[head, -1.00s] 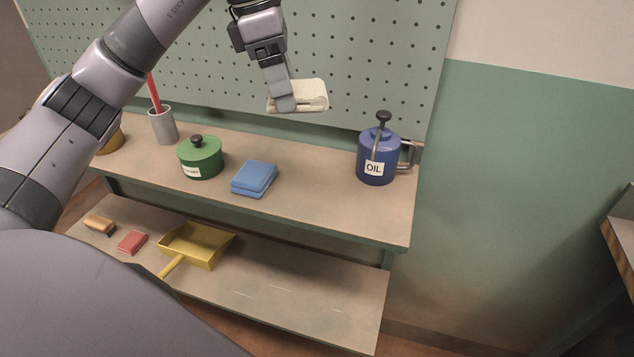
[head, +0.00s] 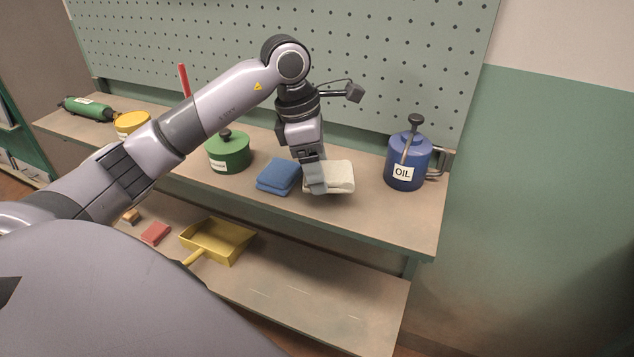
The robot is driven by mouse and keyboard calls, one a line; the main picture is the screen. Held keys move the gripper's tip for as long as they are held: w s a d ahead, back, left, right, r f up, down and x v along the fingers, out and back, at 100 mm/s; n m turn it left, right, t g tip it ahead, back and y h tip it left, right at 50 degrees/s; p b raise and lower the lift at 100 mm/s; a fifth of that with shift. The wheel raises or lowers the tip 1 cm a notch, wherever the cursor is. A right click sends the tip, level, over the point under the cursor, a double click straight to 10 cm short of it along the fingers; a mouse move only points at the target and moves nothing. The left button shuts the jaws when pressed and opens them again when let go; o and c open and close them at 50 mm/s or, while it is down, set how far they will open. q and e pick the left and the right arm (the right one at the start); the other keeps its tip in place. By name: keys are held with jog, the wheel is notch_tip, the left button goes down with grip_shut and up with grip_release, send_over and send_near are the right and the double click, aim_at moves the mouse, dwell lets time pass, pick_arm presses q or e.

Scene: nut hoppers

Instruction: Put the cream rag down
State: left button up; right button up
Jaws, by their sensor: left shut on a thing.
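The cream rag (head: 338,177) is a folded, pale cloth at the upper shelf, between the blue folded rag and the oil can. My left gripper (head: 315,182) is shut on its left edge, with the fingers pointing down. The rag is low, at or just above the shelf top; I cannot tell whether it touches. My right gripper is not in the head view.
A blue folded rag (head: 279,177) lies close to the left of my gripper. A blue oil can (head: 408,163) stands to the right, a green lidded pot (head: 229,152) to the left. The upper shelf (head: 385,215) is bare in front. A yellow dustpan (head: 217,240) lies below.

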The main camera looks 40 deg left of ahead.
pick_arm(q)
jog(key=shift+s+a+x, duration=0.15)
jog(key=shift+a+x, duration=0.05)
jog(key=shift+x, duration=0.75)
jog(key=shift+s+a+x, duration=0.1)
jog(key=shift+a+x, duration=0.05)
jog(key=shift+x, duration=0.85)
jog(key=shift+f, duration=0.15)
jog(key=shift+f, duration=0.2)
jog(key=o, duration=1.3)
jog(key=shift+r, duration=0.1)
jog(key=shift+r, duration=0.1)
jog(key=v, duration=1.2)
jog(key=shift+s, duration=0.1)
